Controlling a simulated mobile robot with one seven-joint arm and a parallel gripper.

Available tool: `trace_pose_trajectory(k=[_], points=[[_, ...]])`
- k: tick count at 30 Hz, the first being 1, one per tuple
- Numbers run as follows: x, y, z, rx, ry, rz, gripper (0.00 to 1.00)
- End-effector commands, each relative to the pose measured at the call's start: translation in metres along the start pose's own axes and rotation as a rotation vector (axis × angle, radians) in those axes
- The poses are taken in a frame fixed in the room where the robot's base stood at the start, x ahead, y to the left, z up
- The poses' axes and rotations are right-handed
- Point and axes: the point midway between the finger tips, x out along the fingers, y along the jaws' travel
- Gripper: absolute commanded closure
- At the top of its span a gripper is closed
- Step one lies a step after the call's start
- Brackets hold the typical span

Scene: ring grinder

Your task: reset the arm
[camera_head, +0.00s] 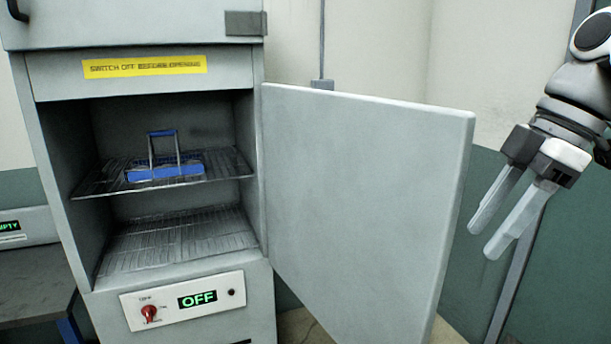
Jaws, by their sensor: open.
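My gripper (484,240) is at the right of the head view, its two pale fingers apart and pointing down and to the left. Nothing is between the fingers. It hangs to the right of the open cabinet door (365,200) and looks clear of it in the picture. My arm comes in from the upper right edge; most of it is out of view.
The grey cabinet (50,75) stands open, its door swung out to the right. A blue carrier with a handle (166,172) sits on its upper wire rack (222,164). The lower rack (180,238) looks empty. The panel display (197,299) reads OFF.

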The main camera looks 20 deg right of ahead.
Motion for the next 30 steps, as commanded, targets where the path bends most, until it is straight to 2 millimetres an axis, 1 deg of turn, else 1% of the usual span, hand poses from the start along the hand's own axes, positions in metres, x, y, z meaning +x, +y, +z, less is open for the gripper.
trace_pose_trajectory(k=[5,8,9,11,12,14,15,18,21,22,25,27,30], points=[[0.035,-0.01,-0.046,0.175,0.001,0.091,0.48],[0.061,-0.019,-0.075,0.299,0.008,0.15,0.48],[0.073,-0.024,-0.086,0.353,0.012,0.176,0.48],[0.093,-0.031,-0.102,0.437,0.018,0.212,0.48],[0.107,-0.036,-0.112,0.496,0.023,0.235,0.48],[0.128,-0.043,-0.123,0.582,0.032,0.271,0.48],[0.143,-0.048,-0.129,0.639,0.037,0.293,0.48],[0.177,-0.059,-0.139,0.769,0.051,0.345,0.48],[0.203,-0.067,-0.142,0.872,0.065,0.385,0.48],[0.209,-0.069,-0.142,0.897,0.068,0.394,0.48],[0.223,-0.072,-0.142,0.951,0.076,0.415,0.48],[0.228,-0.073,-0.141,0.97,0.08,0.423,0.48],[0.229,-0.074,-0.141,0.979,0.082,0.425,0.48]])
